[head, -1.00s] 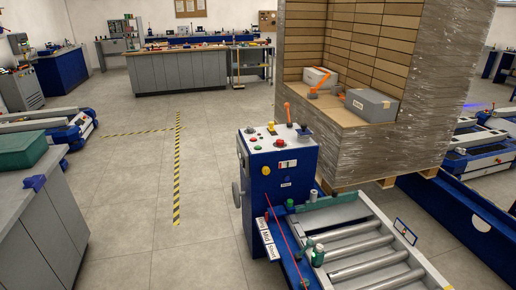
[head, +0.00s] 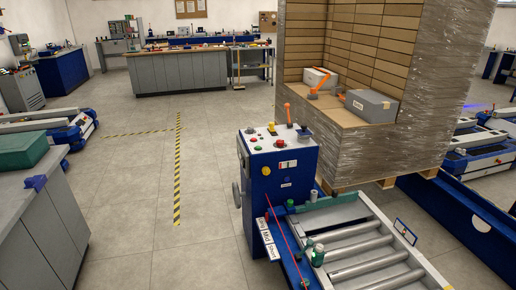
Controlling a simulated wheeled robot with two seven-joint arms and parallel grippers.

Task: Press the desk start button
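A blue control desk (head: 272,205) stands right of the middle in the head view, with a white sloped top panel (head: 268,142). A round yellow button (head: 266,170) sits on the front face beside a small white display (head: 286,164). Which of these is the start button I cannot tell from any readable label. Neither of my grippers shows in the head view.
A roller conveyor (head: 357,250) adjoins the desk at the lower right. A tall wrapped stack (head: 404,150) with grey boxes (head: 370,105) stands behind it. A grey cabinet (head: 40,225) with a green case (head: 22,151) is at left. The floor between is clear, with yellow-black tape (head: 177,180).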

